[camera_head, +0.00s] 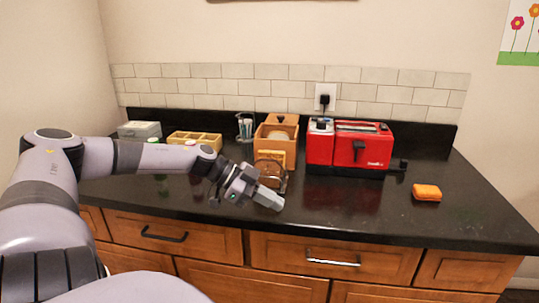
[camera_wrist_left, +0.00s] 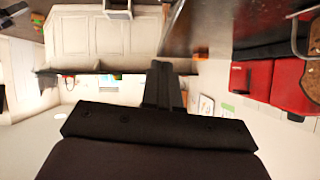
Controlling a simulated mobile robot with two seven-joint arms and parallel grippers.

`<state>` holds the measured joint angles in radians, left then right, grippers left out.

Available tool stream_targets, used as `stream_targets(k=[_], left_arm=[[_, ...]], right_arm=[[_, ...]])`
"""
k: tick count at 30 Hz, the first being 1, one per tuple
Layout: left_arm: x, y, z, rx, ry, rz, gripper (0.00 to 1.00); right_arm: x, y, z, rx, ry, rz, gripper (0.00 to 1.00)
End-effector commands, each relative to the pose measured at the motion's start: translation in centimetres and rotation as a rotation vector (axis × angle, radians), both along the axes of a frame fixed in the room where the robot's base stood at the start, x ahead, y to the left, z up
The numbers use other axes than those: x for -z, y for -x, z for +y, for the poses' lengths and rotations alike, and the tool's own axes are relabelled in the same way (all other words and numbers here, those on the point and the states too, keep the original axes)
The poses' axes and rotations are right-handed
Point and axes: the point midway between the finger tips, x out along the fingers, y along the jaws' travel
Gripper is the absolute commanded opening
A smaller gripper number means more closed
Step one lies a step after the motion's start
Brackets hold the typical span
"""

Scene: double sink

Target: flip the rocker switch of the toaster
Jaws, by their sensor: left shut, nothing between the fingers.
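The red toaster (camera_head: 362,148) stands on the black counter at the back, right of centre. A grey-topped part (camera_head: 321,126) sits at its left end, and a dark lever (camera_head: 397,166) sticks out at its right end. I cannot make out the rocker switch. My left gripper (camera_head: 273,200) is shut and empty above the counter's front, left of and nearer than the toaster, not touching it. In the left wrist view the toaster (camera_wrist_left: 272,82) is at the right, and the shut fingers (camera_wrist_left: 162,85) are in the middle. My right gripper is not in view.
An orange sponge (camera_head: 427,192) lies at right. A yellow tray (camera_head: 194,139) is behind my arm. The counter in front of the toaster is clear.

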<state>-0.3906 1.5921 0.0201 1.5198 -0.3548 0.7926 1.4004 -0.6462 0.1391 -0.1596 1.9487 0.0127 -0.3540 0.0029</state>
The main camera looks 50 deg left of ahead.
Motion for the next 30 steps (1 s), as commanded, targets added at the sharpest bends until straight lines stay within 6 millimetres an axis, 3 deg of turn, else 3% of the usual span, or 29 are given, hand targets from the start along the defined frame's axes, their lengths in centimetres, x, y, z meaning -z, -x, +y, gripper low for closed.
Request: stream_targets(k=[1,3,11,15,24,30], left_arm=[[2.3,0.6,-0.7,-0.032,0.042,-0.033,0.0],[4.8,1.1,-1.5,-0.079,0.073,-0.08,0.0],[13.4,4.1,-5.6,-0.299,0.132,-0.18,0.0],[17.4,6.1,-8.6,-0.424,0.132,-0.176,0.0],[23.7,11.1,-17.1,-0.638,0.099,-0.042,0.0],[25.4,13.6,-22.7,-0.693,0.081,0.081,0.0]], right_arm=[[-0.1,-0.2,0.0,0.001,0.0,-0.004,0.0],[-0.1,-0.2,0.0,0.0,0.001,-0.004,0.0],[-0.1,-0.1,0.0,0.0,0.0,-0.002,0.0],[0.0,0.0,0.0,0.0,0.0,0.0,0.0],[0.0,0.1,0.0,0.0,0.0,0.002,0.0],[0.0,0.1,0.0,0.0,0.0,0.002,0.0]])
